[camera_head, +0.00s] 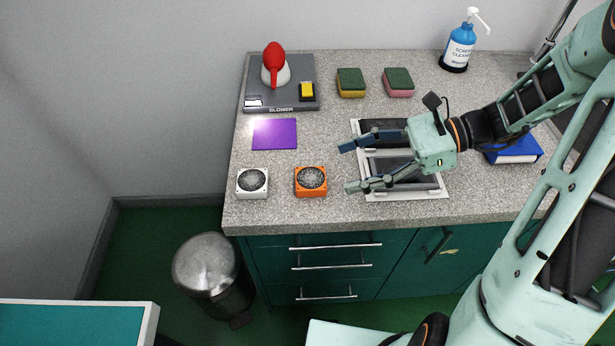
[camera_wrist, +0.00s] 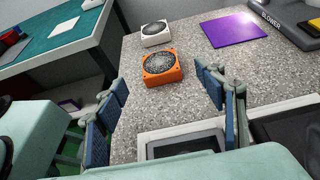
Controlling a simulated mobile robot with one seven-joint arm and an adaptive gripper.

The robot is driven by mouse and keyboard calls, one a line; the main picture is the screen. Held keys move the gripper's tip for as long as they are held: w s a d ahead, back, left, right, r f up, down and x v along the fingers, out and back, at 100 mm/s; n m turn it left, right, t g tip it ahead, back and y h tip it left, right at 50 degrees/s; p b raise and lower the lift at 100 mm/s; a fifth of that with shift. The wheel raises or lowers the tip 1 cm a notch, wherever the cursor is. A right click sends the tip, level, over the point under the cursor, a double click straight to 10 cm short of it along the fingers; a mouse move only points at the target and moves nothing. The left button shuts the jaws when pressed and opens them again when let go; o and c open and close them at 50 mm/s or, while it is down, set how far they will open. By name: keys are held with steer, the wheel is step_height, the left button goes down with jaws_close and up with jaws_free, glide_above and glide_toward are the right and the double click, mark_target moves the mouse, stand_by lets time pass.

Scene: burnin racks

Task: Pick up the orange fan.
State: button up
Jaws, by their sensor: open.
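The orange fan (camera_head: 311,181) is a small square housing with a dark round grille on top. It lies flat on the speckled counter near the front edge, right of a white fan (camera_head: 252,183) of similar shape. In the wrist view the orange fan (camera_wrist: 162,67) lies ahead of my gripper, beyond the fingertips, with bare counter between. My gripper (camera_head: 348,167) is open and empty, to the right of the orange fan and above a framed inset in the counter. Both fingers also show in the wrist view (camera_wrist: 160,75), well apart, with nothing between them.
A purple square (camera_head: 274,134) lies behind the fans. A grey blower tray (camera_head: 290,98) holds a red-and-white blower. A metal bin (camera_head: 209,272) stands on the floor.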

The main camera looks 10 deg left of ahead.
mark_target(308, 178)
steer(key=b+x, duration=0.1)
steer(key=x, duration=0.8)
steer(key=shift+s+a, duration=0.15)
steer(key=shift+s, duration=0.05)
steer(key=shift+c, duration=0.2)
steer(key=c, duration=1.2)
